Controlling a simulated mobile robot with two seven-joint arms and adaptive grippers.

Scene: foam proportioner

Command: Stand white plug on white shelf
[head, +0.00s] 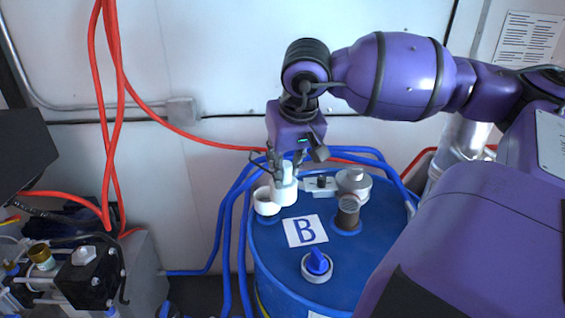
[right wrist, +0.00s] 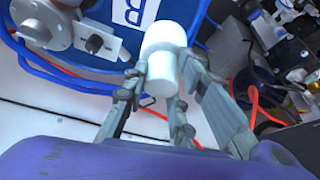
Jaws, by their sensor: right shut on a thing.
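The white plug (head: 283,190) is a pale stepped cylinder, held roughly upright over the rear left of the blue drum's top in the head view. It also shows in the right wrist view (right wrist: 165,62). My right gripper (head: 285,163) points down from above, its fingers closed around the plug's narrower upper part. In the right wrist view the fingers (right wrist: 165,78) grip it from both sides. I cannot tell whether its base touches anything. I cannot surely pick out a white shelf in either view. My left gripper is not in view.
The blue drum (head: 270,255) carries a white open cup (head: 266,201) just left of the plug, a "B" label (head: 305,230), a blue-handled valve (head: 317,264) and a grey round fitting (head: 354,184). Blue hoses run behind and beside it. Machinery (head: 75,270) stands at left.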

